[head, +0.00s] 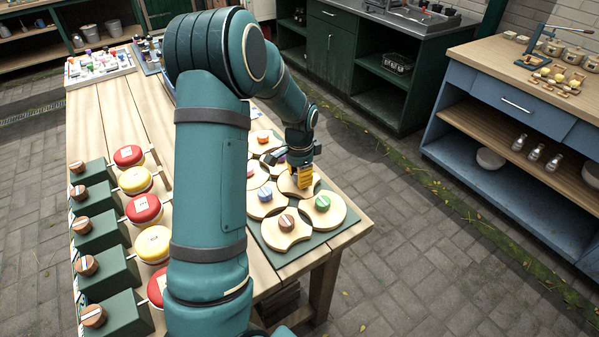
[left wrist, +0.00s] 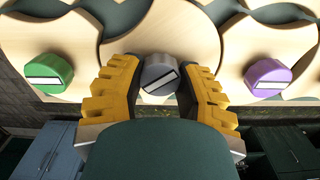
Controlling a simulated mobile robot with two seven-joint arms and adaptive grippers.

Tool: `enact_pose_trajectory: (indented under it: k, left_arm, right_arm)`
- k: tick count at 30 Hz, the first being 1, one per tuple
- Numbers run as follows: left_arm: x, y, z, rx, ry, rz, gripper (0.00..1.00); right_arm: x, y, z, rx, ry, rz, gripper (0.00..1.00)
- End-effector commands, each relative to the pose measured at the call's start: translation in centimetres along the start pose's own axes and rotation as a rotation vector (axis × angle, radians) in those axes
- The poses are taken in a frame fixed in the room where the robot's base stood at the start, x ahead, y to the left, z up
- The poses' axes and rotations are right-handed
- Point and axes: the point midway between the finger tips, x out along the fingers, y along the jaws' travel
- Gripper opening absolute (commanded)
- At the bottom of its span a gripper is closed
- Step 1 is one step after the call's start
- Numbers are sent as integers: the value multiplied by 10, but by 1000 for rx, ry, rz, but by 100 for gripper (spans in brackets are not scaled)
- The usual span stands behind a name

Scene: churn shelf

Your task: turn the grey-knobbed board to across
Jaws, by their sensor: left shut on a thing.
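The grey knob (left wrist: 158,74) sits between the yellow fingers of my left gripper (left wrist: 160,88) in the left wrist view. The gripper is shut on it. In the head view my left gripper (head: 304,178) stands over that board (head: 287,187) at the right side of the puzzle, and hides the knob. My right gripper is not in view.
Neighbouring round boards carry a green knob (head: 322,202), a brown knob (head: 286,223) and a blue knob (head: 265,194). A purple knob (left wrist: 267,77) is at right in the wrist view. Red and yellow round pads (head: 144,208) stand left of my arm.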

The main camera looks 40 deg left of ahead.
Motion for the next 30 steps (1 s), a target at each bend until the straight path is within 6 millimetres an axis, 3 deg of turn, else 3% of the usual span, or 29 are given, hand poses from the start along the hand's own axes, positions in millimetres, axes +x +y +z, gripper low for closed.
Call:
enact_pose_trajectory:
  k: [18,30]
  left_arm:
    - [-1,0,0,-578,-2,0,0]
    - [0,0,0,-846,-2,0,0]
  right_arm:
    - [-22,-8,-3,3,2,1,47]
    - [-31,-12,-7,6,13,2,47]
